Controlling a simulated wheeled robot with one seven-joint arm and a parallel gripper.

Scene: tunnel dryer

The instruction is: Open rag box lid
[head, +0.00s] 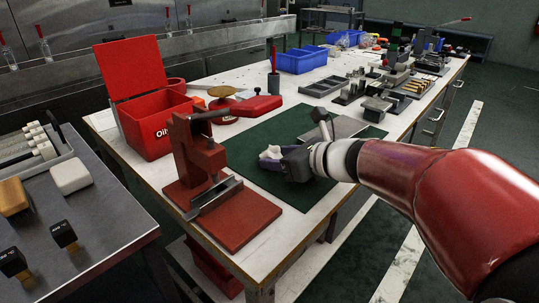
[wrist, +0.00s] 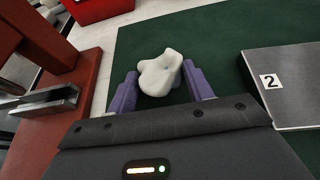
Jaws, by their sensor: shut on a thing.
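The red rag box (head: 146,138), marked with white lettering that begins "Oily", stands on the left end of the bench in the head view. Its red lid (head: 131,69) stands raised at the back, so the box is open; its inside is mostly hidden by the front wall. My gripper (head: 272,156) is over the green mat, right of the box and apart from it. In the wrist view, its purple fingers (wrist: 160,84) are shut on a crumpled white rag (wrist: 158,68). The rag also shows in the head view (head: 269,152).
A red press (head: 205,160) stands at the bench's front left, between box and gripper in the picture. A grey plate (wrist: 291,86) marked 2 lies right of the gripper on the green mat (head: 262,179). Blue bins (head: 300,61) and metal parts stand farther back.

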